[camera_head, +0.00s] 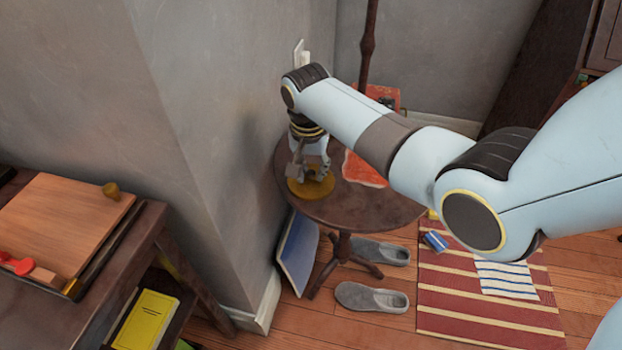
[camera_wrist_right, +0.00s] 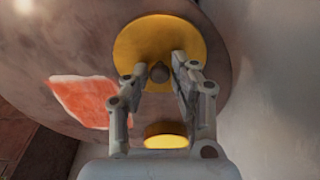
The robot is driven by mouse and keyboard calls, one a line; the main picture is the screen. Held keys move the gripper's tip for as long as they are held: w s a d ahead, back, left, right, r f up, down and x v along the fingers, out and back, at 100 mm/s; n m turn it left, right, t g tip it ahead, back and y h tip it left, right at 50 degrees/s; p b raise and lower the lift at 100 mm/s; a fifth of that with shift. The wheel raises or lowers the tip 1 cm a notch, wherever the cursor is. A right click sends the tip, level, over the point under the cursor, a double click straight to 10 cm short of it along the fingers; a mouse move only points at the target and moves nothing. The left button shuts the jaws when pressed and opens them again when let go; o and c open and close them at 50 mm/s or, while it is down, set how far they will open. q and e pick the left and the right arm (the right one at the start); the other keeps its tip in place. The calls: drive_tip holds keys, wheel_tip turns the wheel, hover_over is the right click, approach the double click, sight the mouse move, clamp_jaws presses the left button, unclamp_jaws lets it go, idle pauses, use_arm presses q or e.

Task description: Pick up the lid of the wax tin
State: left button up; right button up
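A flat round ochre-yellow disc (camera_head: 318,189) lies on the small round table (camera_head: 385,208). It also shows in the right wrist view (camera_wrist_right: 135,45), where a small dark brown knob (camera_wrist_right: 159,72) stands over its near part. I cannot tell whether the disc and knob are one piece, the tin's lid. My right gripper (camera_head: 308,172) points down over the disc. In the wrist view its fingers (camera_wrist_right: 159,66) stand on either side of the knob, with a narrow gap. It looks open. My left gripper is out of view.
A red and white patterned item (camera_head: 363,170) lies beside the disc. The grey wall (camera_head: 215,130) stands close on the left. A wooden desk (camera_head: 120,240) is at the left. Grey slippers (camera_head: 370,297) and a striped rug (camera_head: 480,305) lie on the floor.

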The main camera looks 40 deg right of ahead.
clamp_jaws()
drive_tip(key=shift+r, duration=0.1)
